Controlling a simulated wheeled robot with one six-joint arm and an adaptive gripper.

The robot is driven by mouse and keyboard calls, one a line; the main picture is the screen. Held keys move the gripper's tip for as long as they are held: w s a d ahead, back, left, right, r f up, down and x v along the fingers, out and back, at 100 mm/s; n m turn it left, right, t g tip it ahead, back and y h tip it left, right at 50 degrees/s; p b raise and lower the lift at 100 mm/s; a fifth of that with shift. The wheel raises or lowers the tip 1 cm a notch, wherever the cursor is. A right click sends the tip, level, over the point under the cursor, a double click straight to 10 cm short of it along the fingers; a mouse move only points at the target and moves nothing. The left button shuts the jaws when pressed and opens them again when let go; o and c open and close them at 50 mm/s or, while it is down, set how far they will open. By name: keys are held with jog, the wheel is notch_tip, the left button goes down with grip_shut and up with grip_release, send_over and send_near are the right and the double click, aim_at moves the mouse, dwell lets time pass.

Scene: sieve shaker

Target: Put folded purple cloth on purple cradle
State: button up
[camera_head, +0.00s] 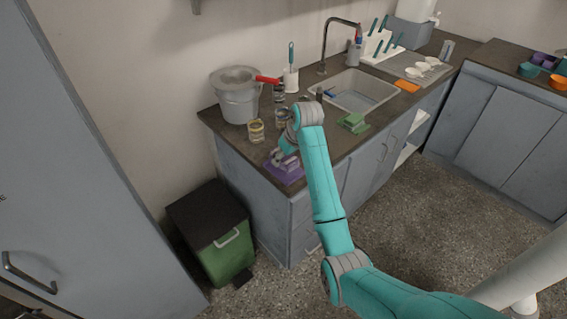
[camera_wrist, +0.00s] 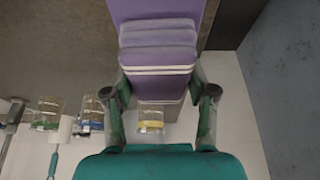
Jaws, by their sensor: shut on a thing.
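The folded purple cloth (camera_wrist: 158,55), with pale stripes across it, sits between the fingers of my gripper (camera_wrist: 160,85) in the wrist view. The fingers are shut on its two sides. The purple cradle (camera_wrist: 160,8) shows behind the cloth at the top of that view. In the head view the cradle (camera_head: 284,176) lies at the counter's near left corner, and the cloth (camera_head: 288,161) is over it, with my gripper (camera_head: 288,149) just above. I cannot tell whether the cloth touches the cradle. My arm hides part of the counter.
A green folded item (camera_head: 352,123) lies to the right, before the sink (camera_head: 358,91). A green bin (camera_head: 222,240) stands on the floor at left.

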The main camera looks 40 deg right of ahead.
aim_at(290, 159)
jog(key=shift+f, duration=1.4)
jog(key=shift+f, duration=0.1)
jog(key=o, duration=1)
jog(key=v, duration=0.7)
jog(key=shift+s+r, duration=0.1)
jog(key=shift+r, duration=0.3)
